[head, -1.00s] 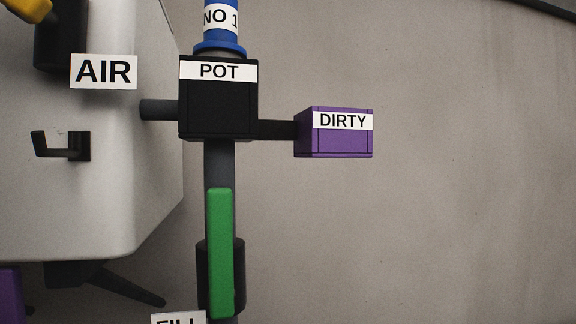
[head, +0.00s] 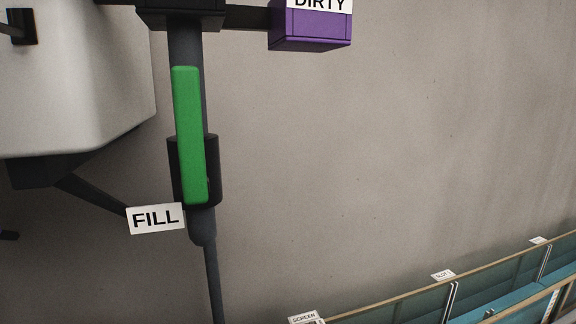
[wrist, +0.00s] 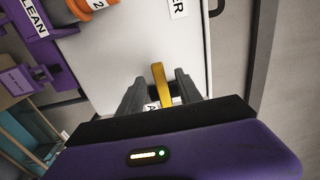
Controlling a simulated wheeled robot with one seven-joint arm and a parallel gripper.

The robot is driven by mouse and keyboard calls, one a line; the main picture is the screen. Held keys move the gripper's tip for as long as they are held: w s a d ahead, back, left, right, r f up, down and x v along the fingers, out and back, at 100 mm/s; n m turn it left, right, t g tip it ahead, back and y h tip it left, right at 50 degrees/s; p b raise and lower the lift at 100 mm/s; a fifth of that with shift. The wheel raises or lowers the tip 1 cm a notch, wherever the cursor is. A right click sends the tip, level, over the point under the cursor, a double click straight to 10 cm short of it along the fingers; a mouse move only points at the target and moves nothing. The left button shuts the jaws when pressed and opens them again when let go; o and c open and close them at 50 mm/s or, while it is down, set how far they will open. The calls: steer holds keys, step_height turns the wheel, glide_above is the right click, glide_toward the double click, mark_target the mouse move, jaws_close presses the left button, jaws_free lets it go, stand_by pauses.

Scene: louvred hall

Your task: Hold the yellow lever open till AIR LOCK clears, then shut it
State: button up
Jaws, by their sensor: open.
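The yellow lever (wrist: 159,80) shows in the wrist view, standing between the two dark fingers of my gripper (wrist: 161,78). The fingers are open, one on each side of the lever; I cannot tell whether either touches it. A white label (wrist: 152,106) beginning with "A" sits behind the lever, mostly hidden by my gripper. No AIR LOCK sign can be read in either view. The lever and my gripper are outside the head view.
In the head view a green lever (head: 188,135) stands upright on a grey pipe above the FILL label (head: 155,218). A purple DIRTY box (head: 310,28) juts out right. The pale tank (head: 80,80) is at left. Low teal slots (head: 500,292) line the bottom right.

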steer(key=shift+v, duration=2.45)
steer(key=b+v, duration=0.1)
steer(key=v, duration=0.7)
steer(key=shift+a+f, duration=0.1)
